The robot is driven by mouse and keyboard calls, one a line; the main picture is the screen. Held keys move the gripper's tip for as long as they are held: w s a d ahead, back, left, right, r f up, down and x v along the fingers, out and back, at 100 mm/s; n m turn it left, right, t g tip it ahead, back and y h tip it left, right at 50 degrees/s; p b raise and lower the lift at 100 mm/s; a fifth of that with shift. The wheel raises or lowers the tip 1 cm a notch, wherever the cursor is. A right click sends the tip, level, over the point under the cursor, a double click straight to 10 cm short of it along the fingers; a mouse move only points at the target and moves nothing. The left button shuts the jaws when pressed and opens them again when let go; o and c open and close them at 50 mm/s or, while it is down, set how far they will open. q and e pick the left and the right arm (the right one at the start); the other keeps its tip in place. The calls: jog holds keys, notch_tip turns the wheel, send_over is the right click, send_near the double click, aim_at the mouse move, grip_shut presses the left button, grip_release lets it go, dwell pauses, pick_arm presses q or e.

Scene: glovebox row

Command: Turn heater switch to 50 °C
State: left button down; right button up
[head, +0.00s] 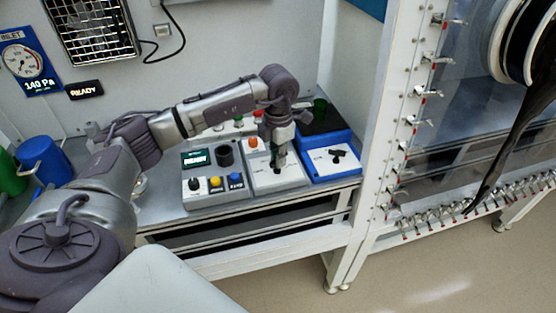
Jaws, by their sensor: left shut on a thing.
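My left gripper (280,163) points down over the front panel of the middle white unit (262,180) on the bench. It is shut on a small dark knob there, mostly hidden by the fingers; the knob's setting cannot be read. To its right, a blue unit (345,174) has a black top plate and a white front panel with a black switch (338,156). No temperature marking is legible, so I cannot tell which unit is the heater. My right gripper is not in view.
Left of the gripper, a grey control box (205,198) has a lit display and coloured knobs. A white upright frame (385,120) with clamps stands to the right. Blue (43,160) and green containers stand far left.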

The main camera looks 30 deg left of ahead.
pick_arm(q)
jog(key=shift+m, duration=0.4)
jog(key=c, duration=1.2)
grip_release()
jog(key=shift+r, duration=0.1)
notch_tip(320, 180, up, 12)
jog(key=shift+d, duration=0.1)
